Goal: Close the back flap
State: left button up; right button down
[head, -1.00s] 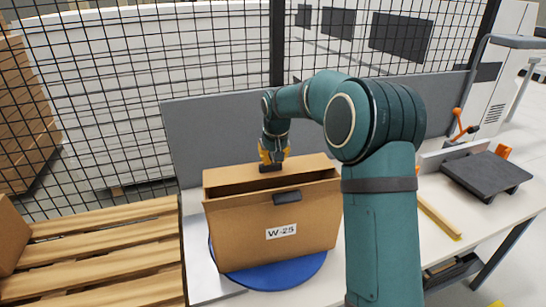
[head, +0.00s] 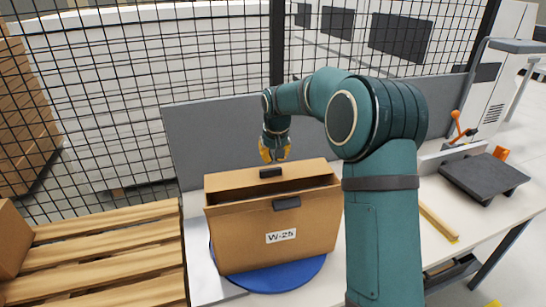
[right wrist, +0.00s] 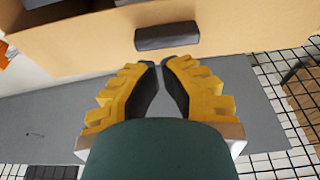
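The cardboard box (head: 240,246), labelled W-25, stands on a blue round turntable (head: 287,279). Its back flap (head: 228,181) stands up along the far side and carries a black tab (head: 270,172). Dark space shows between this flap and the front wall. My right gripper (head: 274,158) is just behind and above the back flap, near the tab. In the right wrist view its yellow fingers (right wrist: 160,66) are nearly together with nothing between them, and the tab (right wrist: 167,36) lies just beyond the tips, apart from them. My left gripper is not in view.
A second black tab (head: 287,203) sits on the box's front. A grey panel (head: 215,140) and mesh fence stand behind the bench. My right arm covers the area right of the box. A dark plate (head: 484,176) lies farther right, and a wooden pallet (head: 110,245) is at left.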

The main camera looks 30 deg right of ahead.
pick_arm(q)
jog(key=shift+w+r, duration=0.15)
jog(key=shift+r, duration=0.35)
pick_arm(e)
jog(key=v, duration=1.2)
jog(key=shift+s+r, duration=0.15)
